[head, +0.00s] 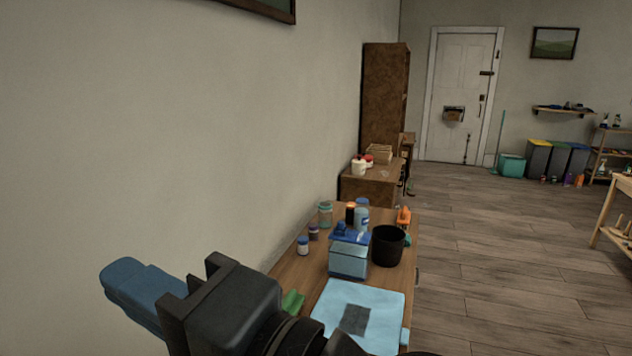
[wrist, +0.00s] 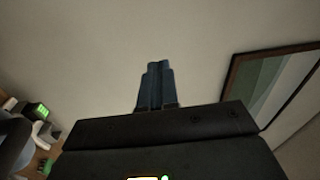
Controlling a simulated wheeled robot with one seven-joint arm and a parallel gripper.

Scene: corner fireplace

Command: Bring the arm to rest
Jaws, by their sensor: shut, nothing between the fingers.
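My gripper (head: 140,285) is at the lower left of the head view, with its blue fingers pointing left toward the pale wall. In the wrist view my gripper (wrist: 157,80) shows its fingers together in the middle, with nothing between them and the plain wall behind. Whether the fingertips touch the wall cannot be told; no contact shows. The arm is raised above the near end of a wooden table (head: 290,262) and hides part of it.
The table carries a light-blue mat (head: 385,310) with a dark square, a blue box (head: 348,258), a black bin (head: 388,246) and several bottles. A framed picture (wrist: 275,75) hangs on the wall near the gripper. The wooden floor (head: 480,260) to the right is open.

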